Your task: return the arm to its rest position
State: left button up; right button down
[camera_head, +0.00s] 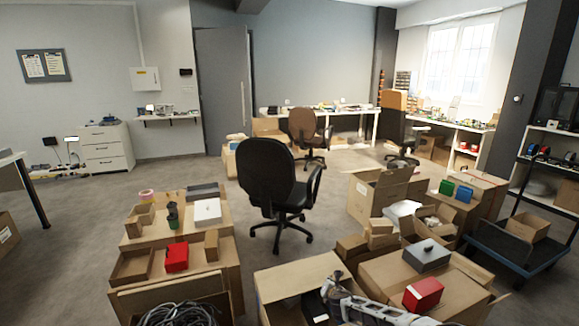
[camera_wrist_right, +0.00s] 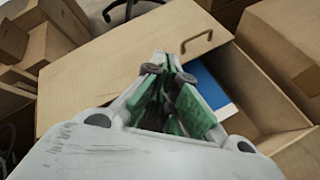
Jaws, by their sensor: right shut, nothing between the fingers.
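My right gripper (camera_head: 334,282) is in the lower middle of the head view, over the open carton (camera_head: 282,281). Its arm comes in from the bottom right. In the wrist view its green-padded fingers (camera_wrist_right: 166,68) are together with nothing between them. Below them are a cardboard panel (camera_wrist_right: 110,75) with a handle and an open box with a blue item (camera_wrist_right: 212,88) inside. My left gripper is not in view.
Cartons to the right carry a red box (camera_head: 423,294) and a grey box (camera_head: 427,256). Stacked cartons on the left hold a red box (camera_head: 177,257) and a white box (camera_head: 208,212). A black office chair (camera_head: 268,180) stands behind. Floor around it is clear.

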jog(key=s+a+r+m+h, duration=0.1)
jog(key=s+a+r+m, duration=0.1)
jog(key=a+r+m, duration=0.55)
jog(key=s+a+r+m, duration=0.2)
jog(key=a+r+m, duration=0.4)
jog(key=r, duration=0.3)
jog(key=s+a+r+m+g+y, duration=0.1)
jog(key=s+a+r+m+y, duration=0.15)
jog(key=s+r+m, duration=0.55)
jog(key=s+d+f+m+g, duration=0.4)
jog(key=s+d+f+m, duration=0.1)
jog(key=s+d+f, duration=0.95)
pick_arm(q)
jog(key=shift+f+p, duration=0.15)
jog(key=shift+p, duration=0.45)
pick_arm(e)
jog(key=s+d+f+g, duration=0.2)
jog(key=s+f, duration=0.6)
jog(key=s, duration=0.4)
jog(key=s+d+f+m+g, duration=0.1)
jog(key=s+d+f+g, duration=0.1)
jog(key=s+f, duration=0.6)
jog(key=s+h, duration=0.1)
jog(key=s, duration=0.3)
jog(key=shift+s+f+g, duration=0.15)
jog(key=shift+f+g, duration=0.2)
jog(key=shift+g, duration=0.05)
